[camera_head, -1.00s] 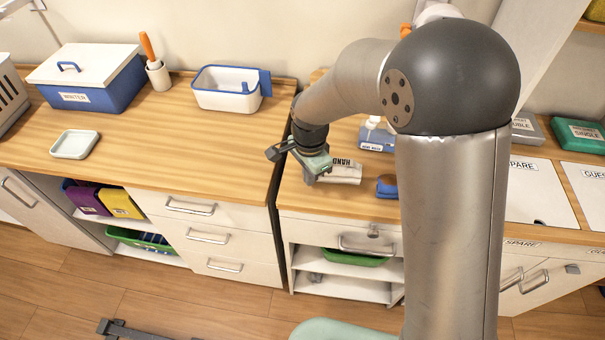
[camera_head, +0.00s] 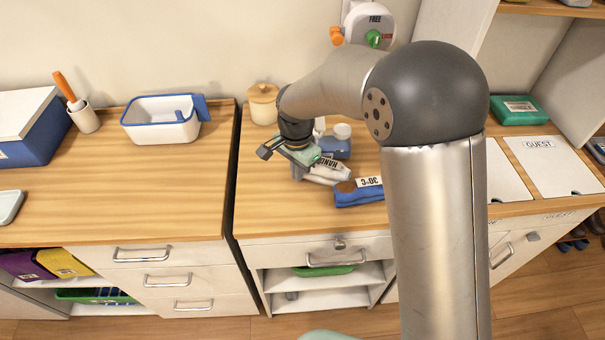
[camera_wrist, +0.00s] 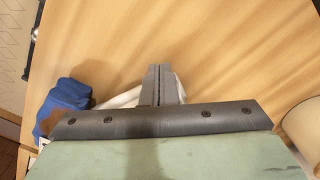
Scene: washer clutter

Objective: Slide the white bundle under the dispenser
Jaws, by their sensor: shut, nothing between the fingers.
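The white bundle (camera_head: 328,172), with a dark label starting "HAND", lies on the right-hand counter. My gripper (camera_head: 298,172) is low over the counter at the bundle's left end. Its fingers are shut with nothing between them; whether they touch the bundle I cannot tell. In the wrist view, the shut fingers (camera_wrist: 161,80) stand in front of the bundle (camera_wrist: 125,97), and the gripper body hides most of it.
A blue bundle tagged 30°C (camera_head: 358,196) lies right of the white one. A blue-labelled bottle (camera_head: 335,147) and a cream jar (camera_head: 263,104) stand behind. A white-blue tub (camera_head: 160,128) is on the left counter. The right counter's front left is clear.

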